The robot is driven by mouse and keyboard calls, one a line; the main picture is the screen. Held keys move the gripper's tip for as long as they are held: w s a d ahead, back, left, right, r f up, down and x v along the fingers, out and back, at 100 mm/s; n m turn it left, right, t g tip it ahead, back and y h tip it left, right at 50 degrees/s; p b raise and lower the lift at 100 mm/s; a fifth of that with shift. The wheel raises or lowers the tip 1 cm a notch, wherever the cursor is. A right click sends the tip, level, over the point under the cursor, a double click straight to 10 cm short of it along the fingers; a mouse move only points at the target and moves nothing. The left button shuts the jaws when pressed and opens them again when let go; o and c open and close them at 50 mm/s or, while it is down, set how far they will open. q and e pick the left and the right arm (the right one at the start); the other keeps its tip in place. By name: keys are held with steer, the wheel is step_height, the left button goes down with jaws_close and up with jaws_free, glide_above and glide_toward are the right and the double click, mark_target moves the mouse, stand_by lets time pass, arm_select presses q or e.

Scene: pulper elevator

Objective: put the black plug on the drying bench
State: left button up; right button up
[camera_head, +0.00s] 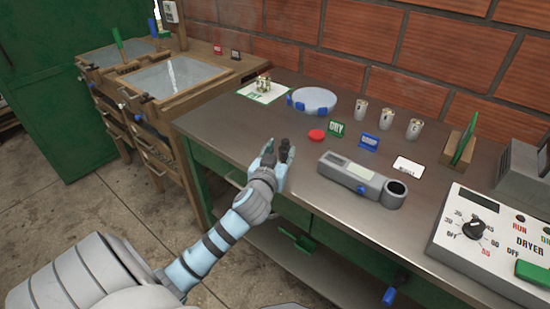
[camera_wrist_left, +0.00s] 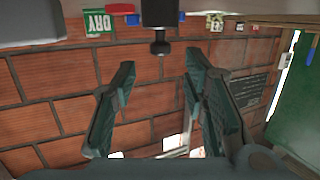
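The black plug (camera_head: 285,143) shows in the head view at my left gripper, near the front edge of the steel-topped bench (camera_head: 225,125). My left gripper (camera_head: 280,158) is at that edge, its fingers partly overlapping the plug. In the left wrist view, which is upside down, the fingers (camera_wrist_left: 160,80) are spread apart with a clear gap. The plug (camera_wrist_left: 160,20) shows there at the top centre, its narrow knob pointing toward the gap, with no finger closed on it. Its far end is cut off by the frame. My right gripper is not in view.
A red disc (camera_head: 317,135), a green DRY sign (camera_head: 337,129), a blue sign (camera_head: 369,142) and a grey meter (camera_head: 360,180) stand close by on the bench. Several metal cups line the back. A dryer panel (camera_head: 490,240) is at right. Wooden-framed trays (camera_head: 175,77) are at left.

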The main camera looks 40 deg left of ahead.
arm_select(q)
steer(key=v, duration=0.7)
steer(key=shift+p, duration=0.3)
